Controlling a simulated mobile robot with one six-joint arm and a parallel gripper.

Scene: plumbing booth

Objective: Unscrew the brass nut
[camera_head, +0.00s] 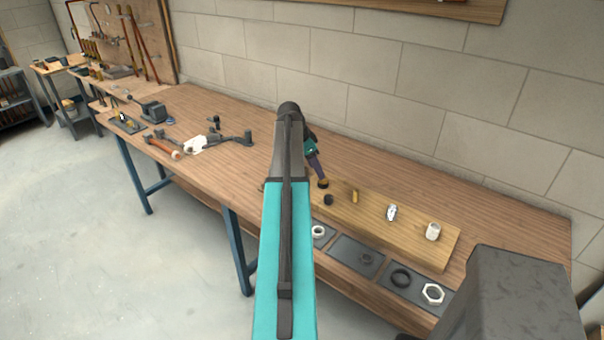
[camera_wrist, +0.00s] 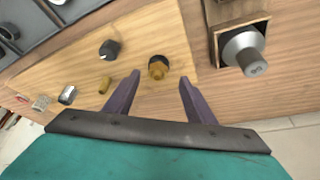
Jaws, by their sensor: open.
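The brass nut (camera_wrist: 158,66) sits at one end of a light wooden board (camera_wrist: 60,72). It looks brass-coloured with a dark part; its thread is too small to make out. In the head view, the brass nut (camera_head: 323,184) lies just below my gripper (camera_head: 316,168). In the wrist view, my gripper (camera_wrist: 160,78) is open, with a purple finger on either side of the nut's position and a gap on both sides. Nothing is held. I cannot tell how far the fingertips are above the board.
A black fitting (camera_wrist: 110,49), a brass pin (camera_head: 355,196), a silver fitting (camera_head: 391,212) and a white cylinder (camera_head: 433,231) stand along the board. Trays with rings and a hex nut (camera_head: 432,293) lie in front. A wooden box (camera_wrist: 228,15) with a silver knob is close by.

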